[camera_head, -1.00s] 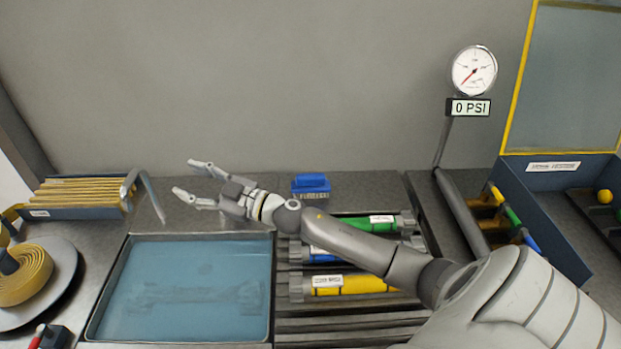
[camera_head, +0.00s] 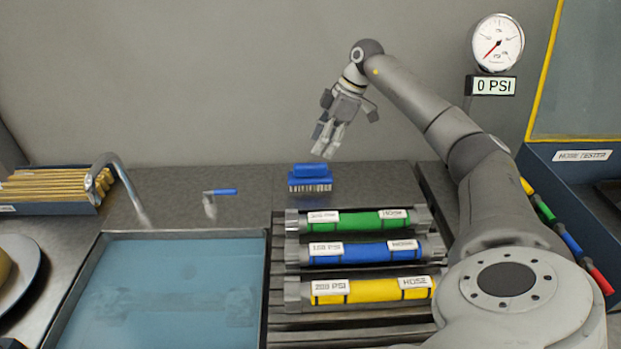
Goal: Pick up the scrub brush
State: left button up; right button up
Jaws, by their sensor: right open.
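The scrub brush (camera_head: 311,178) has a blue handle on top and pale bristles below. It stands bristles down on the metal counter near the back wall, just behind the rack of hoses. My right gripper (camera_head: 329,141) hangs above the brush and slightly to its right, fingers pointing down. It is open and empty, apart from the brush. My left gripper is not in view.
Green (camera_head: 360,221), blue (camera_head: 365,252) and yellow (camera_head: 370,290) hoses lie on a slatted rack in front of the brush. A water-filled basin (camera_head: 267,290) is at the left, with a blue-handled tap lever (camera_head: 222,192) behind it. A pressure gauge (camera_head: 497,43) stands at the right.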

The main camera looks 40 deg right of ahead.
aim_at(310, 164)
jog(key=x, duration=0.3)
jog(key=shift+w+a+f, duration=0.15)
jog(key=shift+f, duration=0.1)
jog(key=shift+w+d+p+x, duration=0.15)
jog(key=shift+p+x, duration=0.2)
jog(key=shift+x, duration=1.05)
jog(key=shift+w+d+p+x, duration=0.1)
jog(key=shift+d+p+x, duration=0.2)
jog(key=shift+x, duration=1.05)
jog(key=shift+a, duration=0.1)
jog(key=c, duration=0.7)
jog(key=shift+c, duration=0.2)
jog(key=shift+r, duration=0.5)
notch_tip(310, 164, up, 2)
jog(key=shift+a+r+b, duration=0.1)
jog(key=shift+r+b, duration=0.15)
jog(key=shift+b, duration=0.25)
jog(key=s+a+r+b, duration=0.2)
jog(key=s+a+r, duration=0.6)
jog(key=a, duration=0.3)
jog(key=shift+a+r+b, duration=0.15)
jog(key=shift+r+b, duration=0.15)
jog(key=shift+r, duration=0.5)
